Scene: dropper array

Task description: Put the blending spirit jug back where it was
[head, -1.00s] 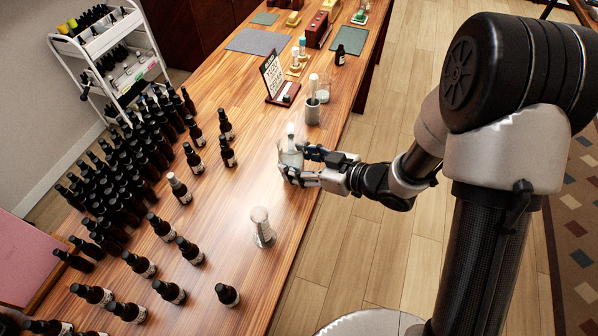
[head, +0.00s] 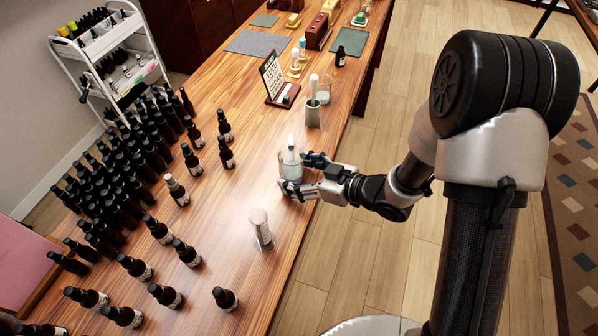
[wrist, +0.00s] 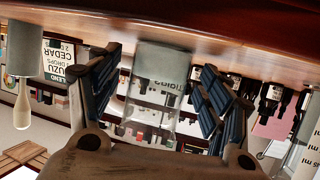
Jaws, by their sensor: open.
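The blending spirit jug (head: 290,168), taken to be the clear glass vessel with a pale stopper-like top, stands upright on the wooden counter near its right edge. My gripper (head: 304,175) is open beside it, with one finger on each side of the glass. In the wrist view, which is upside down, the jug (wrist: 160,78) stands between the spread blue-padded fingers of my gripper (wrist: 160,95). Part of a dark label shows on the glass. Small gaps show between the glass and the fingers there.
A glass measuring cylinder (head: 261,230) stands in front of the jug. A grey cup (head: 313,116) holding a white-handled tool stands behind, near a sign on a stand (head: 273,78). Many dark bottles (head: 110,190) crowd the left.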

